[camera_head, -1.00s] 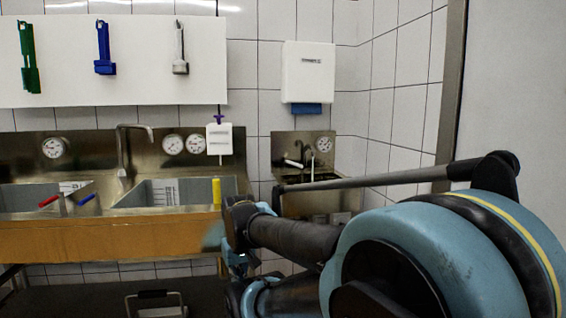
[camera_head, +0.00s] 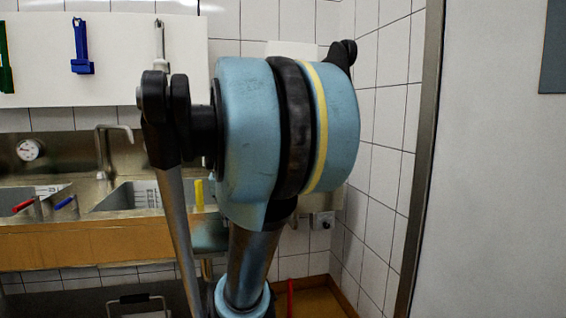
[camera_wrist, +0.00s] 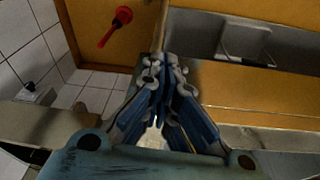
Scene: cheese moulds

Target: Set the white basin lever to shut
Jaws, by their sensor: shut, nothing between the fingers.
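I cannot make out the white basin lever in either view now. My raised arm covers the part of the wall where the small steel hand basin stood in the earlier head view. My gripper (camera_wrist: 162,78) is in the wrist view, its blue-and-grey fingers drawn together with nothing between them. It is over a blurred area of steel and orange-brown panels, and I cannot tell how far off these are. In the head view my gripper is hidden behind my arm.
A red-handled thing (camera_wrist: 115,26) shows against an orange-brown panel. A door frame (camera_head: 417,170) stands at the right.

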